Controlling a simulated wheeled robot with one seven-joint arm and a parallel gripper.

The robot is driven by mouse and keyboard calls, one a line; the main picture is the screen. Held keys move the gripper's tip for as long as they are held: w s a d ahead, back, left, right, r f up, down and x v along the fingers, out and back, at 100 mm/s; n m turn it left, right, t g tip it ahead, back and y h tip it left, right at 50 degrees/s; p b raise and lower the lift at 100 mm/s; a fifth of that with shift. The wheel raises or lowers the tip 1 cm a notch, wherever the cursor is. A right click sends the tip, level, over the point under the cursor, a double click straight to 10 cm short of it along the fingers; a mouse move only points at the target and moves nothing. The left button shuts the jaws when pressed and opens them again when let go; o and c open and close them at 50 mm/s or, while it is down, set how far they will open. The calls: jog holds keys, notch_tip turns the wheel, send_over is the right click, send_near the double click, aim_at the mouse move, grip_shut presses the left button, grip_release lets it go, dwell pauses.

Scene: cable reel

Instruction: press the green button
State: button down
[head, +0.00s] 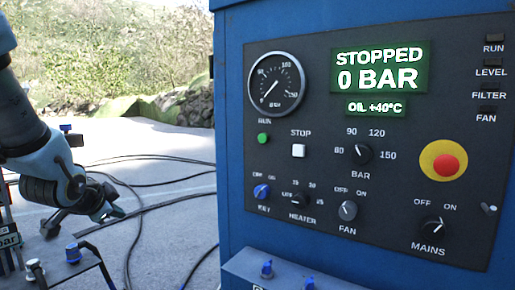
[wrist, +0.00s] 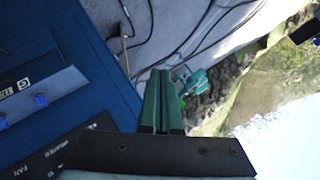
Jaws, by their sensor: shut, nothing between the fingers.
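The small round green button (head: 263,139) sits on the dark control panel, under the RUN label and below the gauge (head: 274,83). The green button does not show in the wrist view.
The blue cabinet (head: 231,120) carries the panel with several knobs, a red emergency button (head: 446,165) and a screen (head: 379,70) reading STOPPED, 0 BAR. A ledge (head: 285,272) with blue caps juts out below. Black cables (head: 165,157) lie on the ground.

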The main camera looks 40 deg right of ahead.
aim_at(264, 141)
jog(key=s+d+r+m+g+h, duration=0.2)
jog(key=s+d+r+m+h, duration=0.3)
jog(key=d, duration=0.6)
jog(key=s+d+r+m+g+h, duration=0.2)
jog(key=s+d+r+m+h, duration=0.4)
jog(key=d+m, duration=0.5)
jog(key=s+r, duration=0.2)
jog(key=s, duration=0.1)
jog(key=shift+d+b, duration=0.15)
jog(key=shift+b, duration=0.25)
jog(key=p+x, duration=0.5)
jog(key=x, duration=0.8)
jog(key=shift+d+r+p, duration=0.2)
jog(key=shift+p, duration=0.1)
jog(key=shift+w+d, duration=0.1)
jog(key=shift+d, duration=0.2)
jog(key=shift+f, duration=0.1)
jog(key=shift+w+d+f+b, duration=0.1)
jog(key=shift+d+f+b, duration=0.05)
jog(key=shift+d+b, duration=0.45)
jog(key=shift+d+r+b, duration=0.15)
jog(key=shift+r+b, duration=0.25)
jog(key=shift+r, duration=0.1)
